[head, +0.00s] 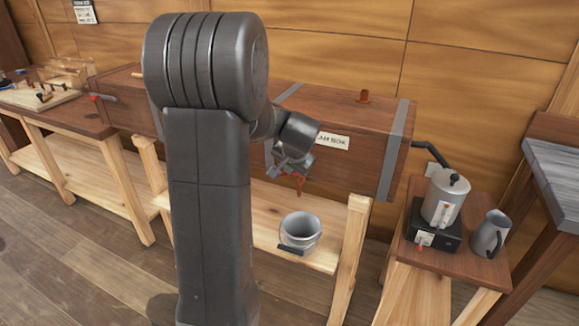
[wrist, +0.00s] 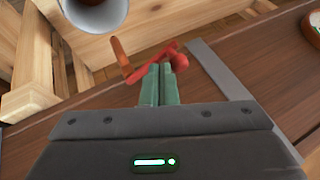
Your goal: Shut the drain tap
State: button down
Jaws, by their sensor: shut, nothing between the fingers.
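The drain tap is on the front of the long wooden box (head: 345,165), above the bucket. In the wrist view it shows a red lever (wrist: 152,68) and an orange-brown spout (wrist: 121,56) pointing toward the bucket. In the head view, the spout (head: 300,186) hangs just below my gripper (head: 287,172). My gripper's green fingers (wrist: 163,70) are shut together, with nothing between them. Their tips are right at the red lever; I cannot tell whether they touch it. The tap's body is mostly hidden by the fingers and my wrist.
A metal bucket (head: 300,230) stands on the low shelf under the tap. At right, a low table (head: 460,262) holds a boiler (head: 444,200) on a black burner and a metal jug (head: 489,234). A workbench (head: 62,118) with tools is at left.

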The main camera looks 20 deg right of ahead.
jog(key=shift+w+m+h+p, duration=0.65)
jog(key=shift+w+m, duration=0.25)
jog(key=shift+m, duration=0.2)
jog(key=shift+s, duration=0.3)
